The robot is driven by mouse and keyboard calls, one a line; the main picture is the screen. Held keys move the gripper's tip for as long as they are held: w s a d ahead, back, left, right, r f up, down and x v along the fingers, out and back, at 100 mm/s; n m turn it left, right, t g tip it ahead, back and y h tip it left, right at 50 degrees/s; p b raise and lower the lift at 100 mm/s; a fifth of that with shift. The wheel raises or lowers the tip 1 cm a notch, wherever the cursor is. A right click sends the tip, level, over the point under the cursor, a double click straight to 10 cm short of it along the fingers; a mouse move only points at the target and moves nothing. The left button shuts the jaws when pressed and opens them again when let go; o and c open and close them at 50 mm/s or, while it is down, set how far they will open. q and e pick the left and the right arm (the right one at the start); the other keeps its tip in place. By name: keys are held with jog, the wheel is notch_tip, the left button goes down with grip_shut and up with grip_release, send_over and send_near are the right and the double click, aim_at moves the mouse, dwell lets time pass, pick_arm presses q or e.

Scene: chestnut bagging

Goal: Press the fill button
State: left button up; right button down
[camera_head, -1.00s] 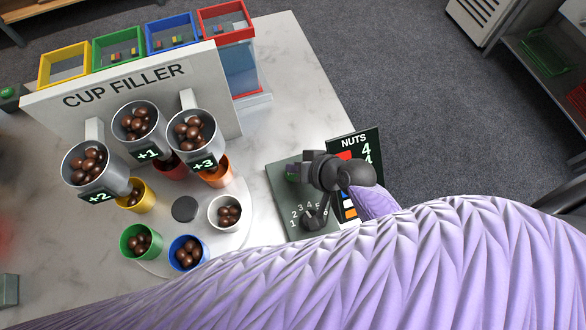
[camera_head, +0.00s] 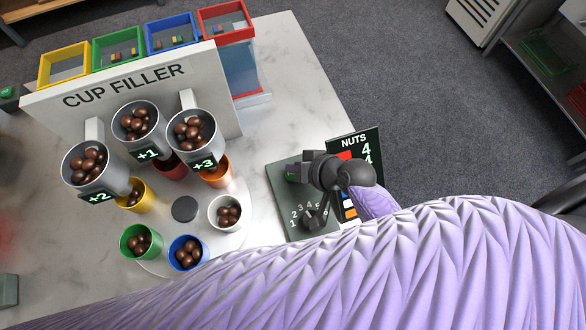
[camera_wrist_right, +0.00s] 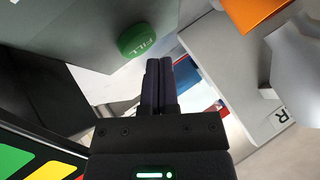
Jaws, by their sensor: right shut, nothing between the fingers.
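The fill button is a round green button marked FILL (camera_wrist_right: 137,40) on a dark grey-green panel (camera_wrist_right: 60,25) in the right wrist view. In the head view the panel (camera_head: 283,194) lies on the table, and the button is mostly hidden by my right gripper (camera_head: 308,168). My right gripper is shut and empty. In the wrist view its fingertips (camera_wrist_right: 159,64) are just beside and below the button in the picture; a small gap shows between them and the button. My left gripper is not in view.
The panel also carries a numbered dial (camera_head: 312,218). A NUTS board (camera_head: 354,145) stands beside it. Left of it, cups with chestnuts, such as the white cup (camera_head: 225,213), stand on a round turntable under the CUP FILLER (camera_head: 130,85). Bare table (camera_head: 290,90) lies behind the panel.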

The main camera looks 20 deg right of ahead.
jog(key=shift+f, duration=0.45)
jog(key=shift+f+b, duration=0.1)
jog(key=shift+b, duration=0.2)
jog(key=shift+f, duration=0.35)
jog(key=shift+r, duration=0.1)
dwell(0.5)
jog(key=shift+d+r+p, duration=0.2)
jog(key=shift+r+p, duration=0.5)
jog(key=shift+r, duration=0.05)
notch_tip(320, 180, up, 5)
jog(key=p, duration=0.5)
jog(key=shift+r, duration=0.15)
